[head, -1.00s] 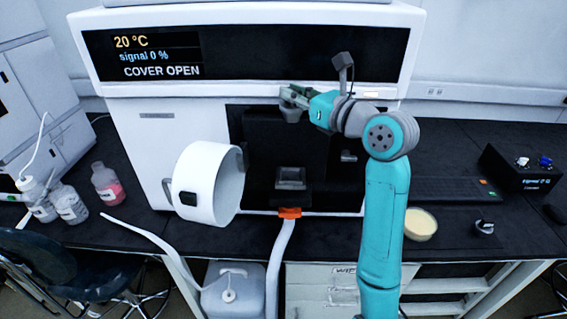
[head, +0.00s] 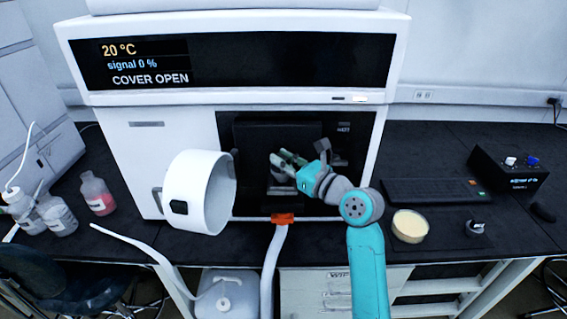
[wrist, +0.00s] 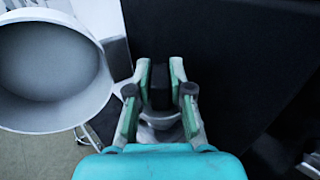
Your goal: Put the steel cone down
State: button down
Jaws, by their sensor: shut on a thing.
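In the head view the cone is hidden by the gripper, and the grey block (head: 281,190) in the bay is partly covered.
The round white cover (head: 200,192) stands open left of the bay. An orange clip (head: 283,219) with a hose is below. A cream-filled dish (head: 410,226), a small grey-and-black piece (head: 475,228) and a keyboard (head: 432,190) lie on the right bench. Bottles (head: 97,193) stand left.

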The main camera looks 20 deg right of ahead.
jog(key=shift+f, duration=0.55)
jog(key=shift+f, duration=0.1)
jog(key=c, duration=1.1)
grip_release()
jog(key=shift+o, duration=0.2)
jog(key=v, duration=1.2)
